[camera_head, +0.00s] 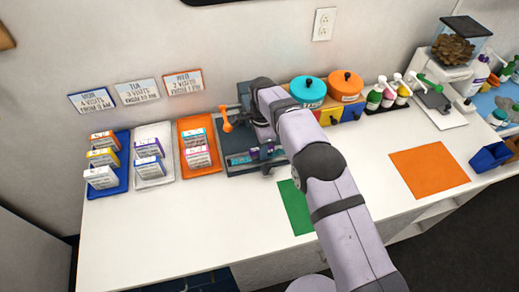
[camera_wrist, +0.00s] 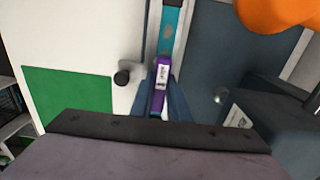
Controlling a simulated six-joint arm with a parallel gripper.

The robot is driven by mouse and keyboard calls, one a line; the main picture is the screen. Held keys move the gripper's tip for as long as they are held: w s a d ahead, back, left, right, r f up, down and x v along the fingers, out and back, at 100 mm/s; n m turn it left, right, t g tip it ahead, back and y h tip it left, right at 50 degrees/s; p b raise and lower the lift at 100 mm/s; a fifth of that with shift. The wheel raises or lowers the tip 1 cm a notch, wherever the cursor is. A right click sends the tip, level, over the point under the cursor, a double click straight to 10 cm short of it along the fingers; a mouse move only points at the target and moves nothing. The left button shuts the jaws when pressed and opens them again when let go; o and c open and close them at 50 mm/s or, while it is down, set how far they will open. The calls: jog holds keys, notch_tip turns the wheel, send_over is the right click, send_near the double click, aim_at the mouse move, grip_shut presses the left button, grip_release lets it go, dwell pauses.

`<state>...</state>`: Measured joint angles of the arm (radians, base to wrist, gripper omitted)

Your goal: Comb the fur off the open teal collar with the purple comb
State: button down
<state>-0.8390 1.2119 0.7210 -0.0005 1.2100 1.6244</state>
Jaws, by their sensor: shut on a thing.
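The teal collar (camera_wrist: 173,22) lies open and straight along a pale strip of the dark grey station, and a grey-brown fur patch (camera_wrist: 167,33) shows on it in the wrist view. In the head view the collar (camera_head: 240,160) is partly hidden by my arm. My gripper (camera_wrist: 163,92) is shut on the purple comb (camera_wrist: 158,103), which has a white label. The comb is in line with the collar, at its near end in the wrist view. I cannot tell whether the comb touches it. My gripper (camera_head: 264,155) is low over the station in the head view.
The dark station (camera_head: 236,138) carries an orange-knobbed part (camera_head: 227,122). Teal (camera_head: 308,90) and orange (camera_head: 345,84) lidded pots stand behind my arm. Blue (camera_head: 107,185), white (camera_head: 153,172) and orange (camera_head: 198,169) trays hold boxes at left. Green (camera_head: 293,207) and orange (camera_head: 428,169) mats lie flat.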

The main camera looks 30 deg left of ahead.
aim_at(249, 159)
jog(key=shift+s+a, duration=0.1)
jog(key=shift+s+a, duration=0.7)
jog(key=shift+s+a, duration=0.8)
jog(key=shift+w+d, duration=0.8)
jog(key=shift+w, duration=0.05)
jog(key=shift+d, duration=0.1)
jog(key=shift+w+d, duration=0.7)
jog(key=shift+w, duration=0.1)
